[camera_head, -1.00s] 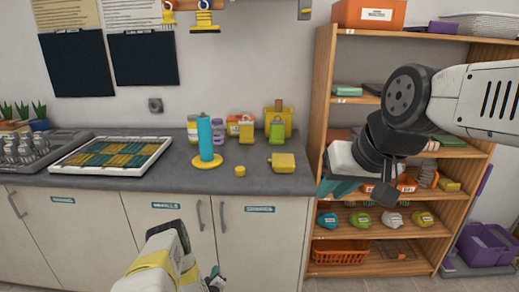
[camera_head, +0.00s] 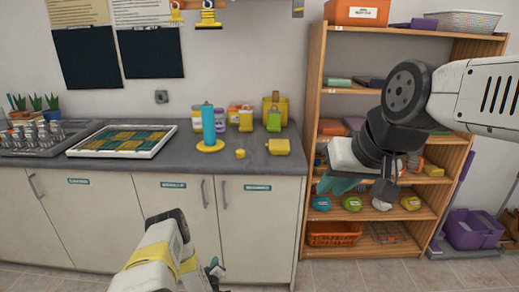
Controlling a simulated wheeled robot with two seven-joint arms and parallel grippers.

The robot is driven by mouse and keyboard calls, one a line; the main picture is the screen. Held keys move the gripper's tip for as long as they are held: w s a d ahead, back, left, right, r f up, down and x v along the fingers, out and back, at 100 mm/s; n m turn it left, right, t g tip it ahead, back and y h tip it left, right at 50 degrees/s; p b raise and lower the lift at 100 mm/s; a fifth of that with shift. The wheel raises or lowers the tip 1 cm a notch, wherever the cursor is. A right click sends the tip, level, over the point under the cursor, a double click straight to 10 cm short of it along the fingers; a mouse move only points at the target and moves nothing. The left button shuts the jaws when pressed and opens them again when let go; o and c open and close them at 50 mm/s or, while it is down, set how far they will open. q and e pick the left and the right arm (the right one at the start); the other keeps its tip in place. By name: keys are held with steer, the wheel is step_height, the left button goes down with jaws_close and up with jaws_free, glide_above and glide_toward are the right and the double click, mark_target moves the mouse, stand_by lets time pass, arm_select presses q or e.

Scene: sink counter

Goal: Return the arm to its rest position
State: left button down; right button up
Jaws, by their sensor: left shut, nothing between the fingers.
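My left arm comes in from the bottom edge, with its white and yellow link in front of the cabinet doors. My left gripper (camera_head: 215,270) shows small and partly hidden at the arm's end, low by the floor; it is shut and empty. My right arm comes in from the right, bent in front of the shelf. My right gripper (camera_head: 337,184) hangs at its lower left end with teal fingers in front of the shelf; whether they are open or shut is unclear. Neither gripper visibly touches anything.
The grey counter (camera_head: 240,166) holds a blue cylinder on a yellow base (camera_head: 209,128), a yellow block (camera_head: 279,147), a tray (camera_head: 76,151) and jars. A wooden shelf (camera_head: 313,90) with bins and coloured items stands at right. A purple crate (camera_head: 470,230) is on the floor.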

arm_select(q)
steer(key=w+a+r+m+g, duration=0.1)
steer(key=w+r, duration=0.3)
steer(key=r, duration=0.3)
steer(key=w+r+m+h, duration=0.1)
steer(key=w+r, duration=0.3)
steer(key=r, duration=0.3)
steer(key=w+a+r+m+g, duration=0.1)
steer(key=w+r, duration=0.3)
steer(key=r, duration=0.3)
step_height(320, 180, up, 22)
steer(key=s+d+m+g, duration=0.2)
steer(key=s, duration=0.1)
steer(key=s+d+r+m+g+h, duration=0.1)
steer(key=s+d+r+m+g, duration=0.15)
steer(key=s+r, duration=1.55)
steer(key=s+d+r+m+g, duration=0.1)
steer(key=s, duration=1.1)
steer(key=s+d+r+m+g+h, duration=0.1)
steer(key=s+d+r, duration=0.1)
steer(key=s, duration=1)
steer(key=shift+m, duration=0.35)
